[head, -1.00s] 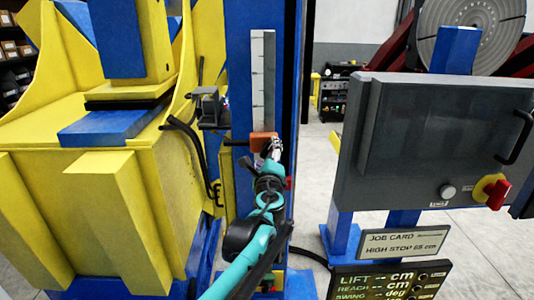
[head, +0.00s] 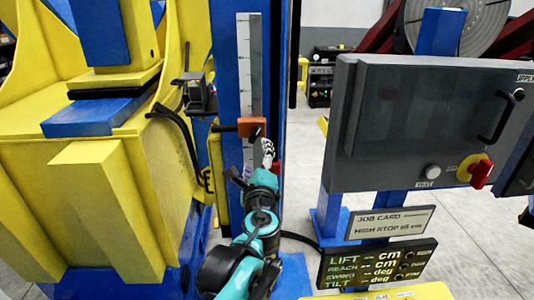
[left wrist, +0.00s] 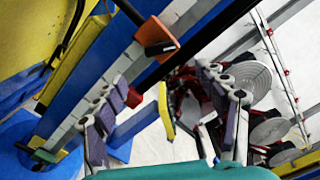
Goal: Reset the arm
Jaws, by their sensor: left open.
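My left gripper (head: 267,152) is open and empty, just below and right of the orange stop block (head: 251,127) on the blue column (head: 227,100). In the left wrist view my open fingers (left wrist: 165,115) have nothing between their tips. There the orange block (left wrist: 157,40) with a dark handle lies beyond them, apart from the fingers. A pale graduated scale (head: 250,65) runs up the column. A small red part (head: 276,169) sits lower on the column, partly behind the gripper; it also shows in the wrist view (left wrist: 133,98). My right gripper is not in view.
A grey cabinet (head: 400,120) with a red rotary switch (head: 481,174) stands at right. Below are a job card (head: 390,223) reading "HIGH STOP 65 cm" and a display (head: 375,264) with dashes. The large yellow positioner body (head: 90,200) fills the left.

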